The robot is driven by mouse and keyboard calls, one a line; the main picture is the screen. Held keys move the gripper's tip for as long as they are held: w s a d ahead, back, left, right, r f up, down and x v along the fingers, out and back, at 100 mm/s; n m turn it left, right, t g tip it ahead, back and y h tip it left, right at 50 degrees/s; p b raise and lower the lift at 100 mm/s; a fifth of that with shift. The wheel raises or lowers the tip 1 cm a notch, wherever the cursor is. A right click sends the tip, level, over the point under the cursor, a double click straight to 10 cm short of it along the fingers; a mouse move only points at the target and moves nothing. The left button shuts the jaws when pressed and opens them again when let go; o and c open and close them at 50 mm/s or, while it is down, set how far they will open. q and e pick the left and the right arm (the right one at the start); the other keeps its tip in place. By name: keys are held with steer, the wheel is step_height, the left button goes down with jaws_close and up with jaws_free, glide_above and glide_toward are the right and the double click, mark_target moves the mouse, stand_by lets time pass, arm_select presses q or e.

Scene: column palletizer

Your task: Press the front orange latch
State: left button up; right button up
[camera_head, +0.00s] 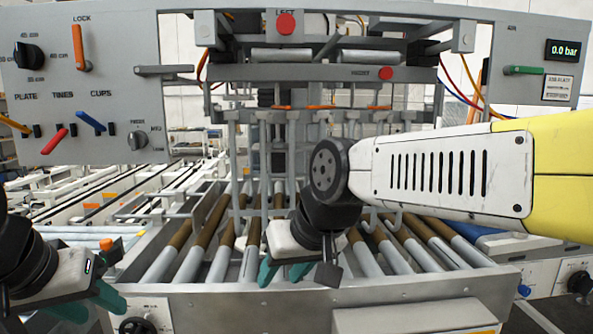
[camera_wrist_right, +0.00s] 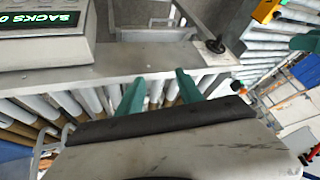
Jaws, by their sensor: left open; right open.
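I cannot tell which orange part is the front latch. A thin orange bar (camera_head: 300,107) runs under the middle of the overhead frame, with a short orange piece to its right. An orange lever (camera_head: 78,46) marked LOCK hangs on the left panel. A small orange knob (camera_head: 106,244) shows at the lower left, near my left gripper (camera_head: 92,306), which is open. My right gripper (camera_head: 283,274) is open, its teal fingers pointing down over the front of the roller bed. In the right wrist view, its fingers (camera_wrist_right: 160,84) are apart with nothing between them.
A roller conveyor (camera_head: 215,262) with a metal front rail (camera_head: 300,297) lies below. Red buttons (camera_head: 285,24) and panel levers are above. In the wrist view, a display box (camera_wrist_right: 45,35) is at the upper left and a yellow-orange part (camera_wrist_right: 265,11) at the upper right.

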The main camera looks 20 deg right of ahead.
stand_by(0.3)
steer(key=shift+w+r, duration=0.1)
steer(key=c, duration=0.5)
steer(key=w+r+m+y, duration=0.1)
steer(key=w+r, duration=0.1)
steer(key=w+r+m+y, duration=0.1)
steer(key=w+r, duration=0.1)
steer(key=w+r+m+y, duration=0.1)
steer(key=w+r+m, duration=0.1)
steer(key=shift+a+t, duration=0.35)
steer(key=shift+t, duration=0.05)
jaws_close()
steer(key=w+d+r+m+t, duration=0.5)
steer(key=w+d+r, duration=0.2)
steer(key=d+r, duration=0.2)
steer(key=w+d+r+m+t, duration=0.5)
steer(key=w+d+r, duration=0.3)
steer(key=d+r, duration=0.2)
steer(key=shift+w+r+m+y, duration=0.2)
steer(key=shift+r+m+y, duration=0.15)
steer(key=shift+r, duration=0.3)
